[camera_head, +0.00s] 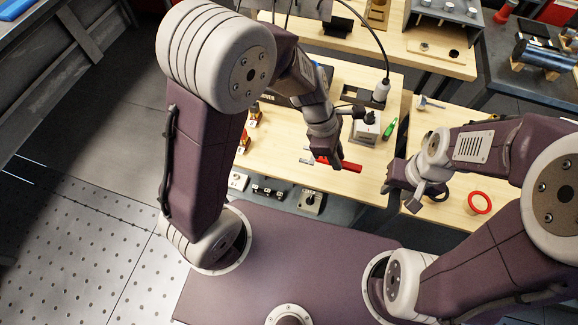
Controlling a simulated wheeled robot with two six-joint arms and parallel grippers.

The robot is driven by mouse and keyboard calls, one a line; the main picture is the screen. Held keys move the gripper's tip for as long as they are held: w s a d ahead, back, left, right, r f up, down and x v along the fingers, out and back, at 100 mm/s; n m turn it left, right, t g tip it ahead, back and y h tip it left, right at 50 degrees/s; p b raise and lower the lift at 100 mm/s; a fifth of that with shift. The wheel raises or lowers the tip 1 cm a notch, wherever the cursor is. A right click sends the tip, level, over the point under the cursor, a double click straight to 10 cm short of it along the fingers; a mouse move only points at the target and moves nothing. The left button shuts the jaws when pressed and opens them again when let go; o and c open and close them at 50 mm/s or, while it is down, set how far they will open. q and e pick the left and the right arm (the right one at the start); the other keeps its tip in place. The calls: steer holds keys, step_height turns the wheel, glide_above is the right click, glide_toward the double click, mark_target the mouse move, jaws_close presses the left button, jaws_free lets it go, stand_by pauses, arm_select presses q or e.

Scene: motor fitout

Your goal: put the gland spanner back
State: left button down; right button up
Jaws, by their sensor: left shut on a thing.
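The gland spanner (349,166) appears to be the red-handled tool with a grey metal end (308,161) over the middle wooden table. My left gripper (325,158) is shut on it, and the fingers hide its middle part. The spanner lies roughly level, its red end to the right. I cannot tell whether it touches the table top. My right gripper (398,197) hangs at the left edge of the right wooden table, its fingertips apart, with nothing seen between them.
A red ring (479,203) lies beside my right gripper. A small metal tool (428,103) lies farther back.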

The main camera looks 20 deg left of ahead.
arm_select(q)
steer(key=b, duration=0.2)
glide_above(300, 165)
steer(key=a, duration=0.2)
steer(key=f, duration=0.7)
steer(key=shift+d, duration=0.25)
step_height(300, 165, down, 3)
steer(key=shift+s+f+b, duration=0.1)
steer(key=shift+f+b, duration=0.05)
steer(key=shift+b, duration=0.3)
steer(key=shift+w+f, duration=0.2)
steer(key=shift+f, duration=0.1)
steer(key=shift+s, duration=0.1)
steer(key=shift+f, duration=0.15)
steer(key=c, duration=1.3)
jaws_free()
